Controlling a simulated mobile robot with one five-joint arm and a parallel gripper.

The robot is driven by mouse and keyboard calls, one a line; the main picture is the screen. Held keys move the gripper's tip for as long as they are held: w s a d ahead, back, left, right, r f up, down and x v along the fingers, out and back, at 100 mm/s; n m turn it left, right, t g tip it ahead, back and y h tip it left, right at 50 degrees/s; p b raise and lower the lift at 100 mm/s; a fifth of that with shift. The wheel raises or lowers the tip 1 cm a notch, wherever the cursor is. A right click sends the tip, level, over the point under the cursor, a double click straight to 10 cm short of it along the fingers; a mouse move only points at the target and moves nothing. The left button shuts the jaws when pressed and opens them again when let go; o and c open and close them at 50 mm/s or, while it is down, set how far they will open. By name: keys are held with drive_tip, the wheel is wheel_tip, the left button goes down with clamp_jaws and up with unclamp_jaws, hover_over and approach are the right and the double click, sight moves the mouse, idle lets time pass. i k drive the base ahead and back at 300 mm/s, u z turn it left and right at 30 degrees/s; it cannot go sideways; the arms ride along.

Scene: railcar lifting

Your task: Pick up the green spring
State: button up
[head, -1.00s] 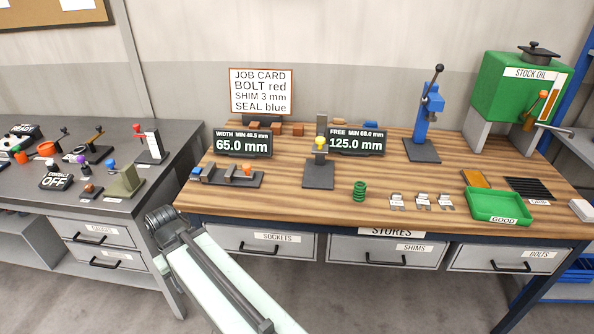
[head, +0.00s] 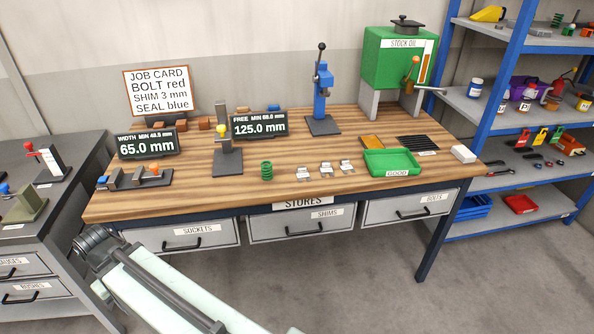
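The green spring (head: 266,171) stands upright on the wooden bench (head: 330,188), near its front edge. It sits between a dark gauge stand with a yellow knob (head: 227,150) on its left and several small metal shims (head: 325,169) on its right. My arm reaches in from the bottom of the head view, and its dark end (head: 97,243) is at the lower left, in front of the bench and well away from the spring. The gripper's fingers cannot be made out there. Nothing touches the spring.
A green GOOD tray (head: 392,163) and a blue press (head: 322,105) stand to the right. A green stock oil tank (head: 398,62) is at the back. Blue shelves (head: 515,110) stand at right, a grey cabinet (head: 45,230) at left. Floor in front of the bench is clear.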

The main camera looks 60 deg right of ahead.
sight(265, 168)
drive_tip(key=z, duration=0.1)
drive_tip(key=k, duration=0.4)
drive_tip(key=u, duration=0.35)
drive_tip(key=i, duration=1.3)
drive_tip(key=z, duration=0.15)
